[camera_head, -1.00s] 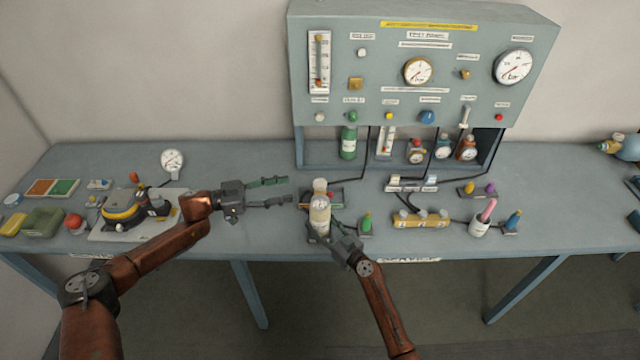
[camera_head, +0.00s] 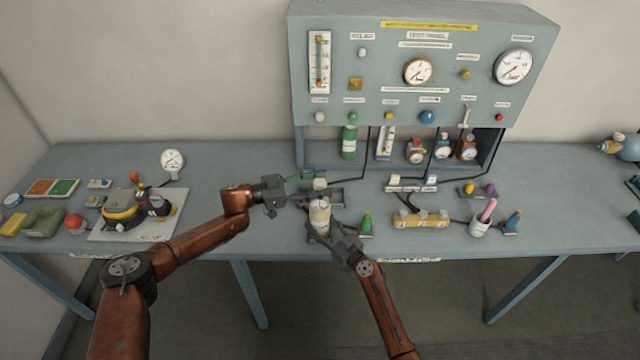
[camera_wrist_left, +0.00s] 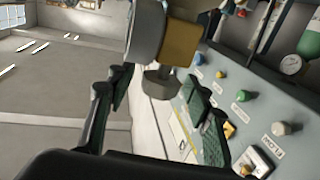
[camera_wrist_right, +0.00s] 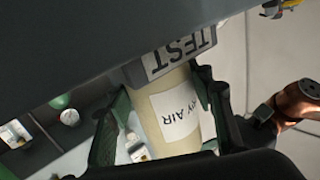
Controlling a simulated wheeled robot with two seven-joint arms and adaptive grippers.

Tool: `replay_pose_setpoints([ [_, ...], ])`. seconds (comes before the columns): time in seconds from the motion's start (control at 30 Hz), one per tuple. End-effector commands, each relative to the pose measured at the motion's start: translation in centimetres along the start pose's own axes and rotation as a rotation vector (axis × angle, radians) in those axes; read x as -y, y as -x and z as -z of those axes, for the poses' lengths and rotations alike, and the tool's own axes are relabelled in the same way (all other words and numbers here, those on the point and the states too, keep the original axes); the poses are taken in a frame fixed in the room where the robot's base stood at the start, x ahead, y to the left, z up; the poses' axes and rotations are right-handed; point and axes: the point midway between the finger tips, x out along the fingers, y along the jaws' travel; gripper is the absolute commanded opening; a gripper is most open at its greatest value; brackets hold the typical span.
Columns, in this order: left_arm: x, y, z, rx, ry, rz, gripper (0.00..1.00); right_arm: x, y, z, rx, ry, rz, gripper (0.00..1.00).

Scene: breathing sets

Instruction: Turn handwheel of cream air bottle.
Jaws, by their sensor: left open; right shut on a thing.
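The cream air bottle (camera_head: 320,216) stands upright near the front edge of the bench; its label shows in the right wrist view (camera_wrist_right: 178,110). My right gripper (camera_head: 328,228) is shut around the bottle's body, with a finger on each side. My left gripper (camera_head: 316,185) is open at the bottle's top, its fingers reaching to either side of the pale top part (camera_head: 320,184). The left wrist view shows a brass-coloured part (camera_wrist_left: 180,43) and a grey knob (camera_wrist_left: 161,82) between the open fingers. Contact there cannot be told.
A small green bottle (camera_head: 366,225) stands close right of the cream bottle. The grey gauge panel (camera_head: 440,75) rises behind.

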Motion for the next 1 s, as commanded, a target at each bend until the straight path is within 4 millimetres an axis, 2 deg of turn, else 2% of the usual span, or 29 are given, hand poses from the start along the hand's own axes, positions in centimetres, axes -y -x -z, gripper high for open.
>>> replay_pose_setpoints([
  [0.17,0.02,0.03,0.0,0.0,0.0,0.001,0.47,-0.01,-0.03,0.1,-0.002,0.0,0.0,0.0],
  [0.8,0.05,0.08,-0.01,0.0,0.0,0.001,0.04,-0.05,-0.02,0.11,-0.002,0.0,-0.001,0.0],
  [1.0,0.03,0.05,-0.11,0.0,0.002,0.017,0.04,-0.06,-0.01,0.12,-0.002,0.001,-0.001,0.0],
])
